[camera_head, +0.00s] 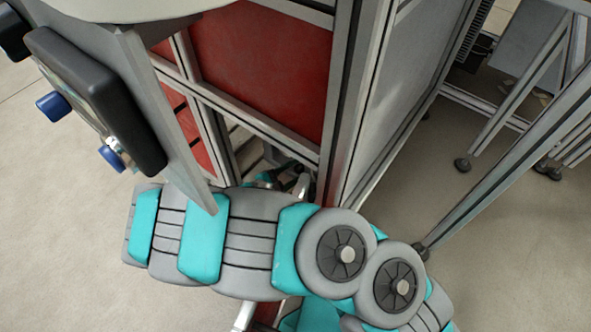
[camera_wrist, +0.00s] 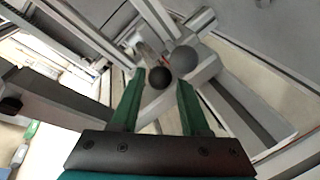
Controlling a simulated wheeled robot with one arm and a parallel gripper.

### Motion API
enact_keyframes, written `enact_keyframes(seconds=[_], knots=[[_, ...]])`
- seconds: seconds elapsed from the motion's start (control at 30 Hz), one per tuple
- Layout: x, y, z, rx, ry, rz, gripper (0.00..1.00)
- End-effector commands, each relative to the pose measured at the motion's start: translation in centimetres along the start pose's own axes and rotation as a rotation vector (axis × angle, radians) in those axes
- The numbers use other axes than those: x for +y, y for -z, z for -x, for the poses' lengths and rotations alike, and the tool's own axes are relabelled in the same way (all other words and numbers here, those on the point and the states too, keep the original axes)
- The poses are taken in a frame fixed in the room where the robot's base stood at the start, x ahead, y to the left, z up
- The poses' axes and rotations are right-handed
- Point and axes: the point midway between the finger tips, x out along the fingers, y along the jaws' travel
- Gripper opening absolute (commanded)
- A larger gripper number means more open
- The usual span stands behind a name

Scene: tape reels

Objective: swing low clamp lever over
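In the wrist view, my gripper (camera_wrist: 160,84) has two green fingers spread apart with nothing held between them. A black ball knob (camera_wrist: 159,77) shows just beyond and between the fingertips; it looks like the end of the clamp lever. A larger grey ball (camera_wrist: 184,60) shows close behind it to the right. A pale metal rod or bracket (camera_wrist: 143,51) lies behind the knob, up and left. Whether the fingers touch the knob cannot be told. The lever's pivot is not clear. In the head view, my arm hides most of the low area, and the gripper cannot be clearly made out.
In the head view, a metal-framed machine with red panels (camera_head: 262,62) and a grey side panel (camera_head: 395,105) stands behind my arm. A grey post with a black control box (camera_head: 105,95) is at upper left. Open floor (camera_head: 60,220) lies left; metal stand legs (camera_head: 490,130) stand right.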

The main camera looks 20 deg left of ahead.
Motion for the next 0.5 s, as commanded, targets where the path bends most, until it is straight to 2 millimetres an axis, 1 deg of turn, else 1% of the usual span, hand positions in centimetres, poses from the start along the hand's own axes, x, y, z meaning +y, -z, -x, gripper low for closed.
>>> enact_keyframes(seconds=[0.03,0.37,0.4,0.5], knots=[[0.0,0.0,0.01,0.0,0.0,0.0,0.39],[-0.02,0.0,0.01,0.0,0.001,0.0,0.01],[-0.02,0.0,0.01,0.0,0.001,0.0,0.0],[-0.03,0.01,0.01,0.0,0.001,0.0,0.0]])
